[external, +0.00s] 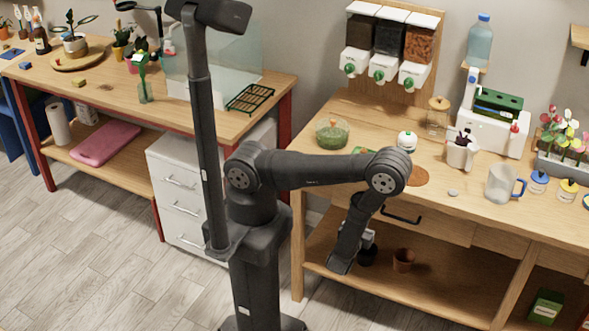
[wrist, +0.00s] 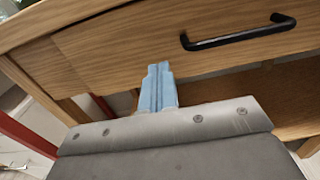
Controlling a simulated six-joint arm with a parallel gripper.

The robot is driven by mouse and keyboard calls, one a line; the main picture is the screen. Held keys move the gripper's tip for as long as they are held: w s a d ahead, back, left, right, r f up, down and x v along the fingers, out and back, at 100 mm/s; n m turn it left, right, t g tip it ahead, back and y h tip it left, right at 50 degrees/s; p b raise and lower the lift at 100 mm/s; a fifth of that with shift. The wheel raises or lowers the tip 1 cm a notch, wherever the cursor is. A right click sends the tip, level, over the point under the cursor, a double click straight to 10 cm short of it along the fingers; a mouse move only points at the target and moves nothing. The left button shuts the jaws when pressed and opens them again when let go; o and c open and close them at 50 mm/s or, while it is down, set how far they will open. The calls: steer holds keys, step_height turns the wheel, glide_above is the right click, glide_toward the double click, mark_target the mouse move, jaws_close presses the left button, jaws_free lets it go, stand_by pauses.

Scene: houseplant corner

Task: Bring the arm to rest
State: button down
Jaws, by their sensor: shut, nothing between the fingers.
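My gripper (wrist: 158,85) shows in the wrist view as two pale blue fingers pressed together, with nothing between them. Behind the fingertips is the wooden drawer front (wrist: 110,50) of the right-hand bench; I cannot tell whether they touch it. In the external view my arm reaches right from its column, then bends down in front of this bench. The gripper there is mostly hidden behind my own wrist link. The black drawer handle (wrist: 240,33) is to the right of the fingers in the wrist view and also shows in the external view (external: 400,217).
The right bench top holds a green bowl (external: 332,133), a white pot (external: 461,152) and a clear jug (external: 503,183). Small pots, including a terracotta one (external: 403,260), stand on the shelf below. White drawers (external: 186,195) stand left of my column. The front floor is clear.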

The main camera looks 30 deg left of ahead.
steer(key=w, duration=0.6)
stand_by(0.3)
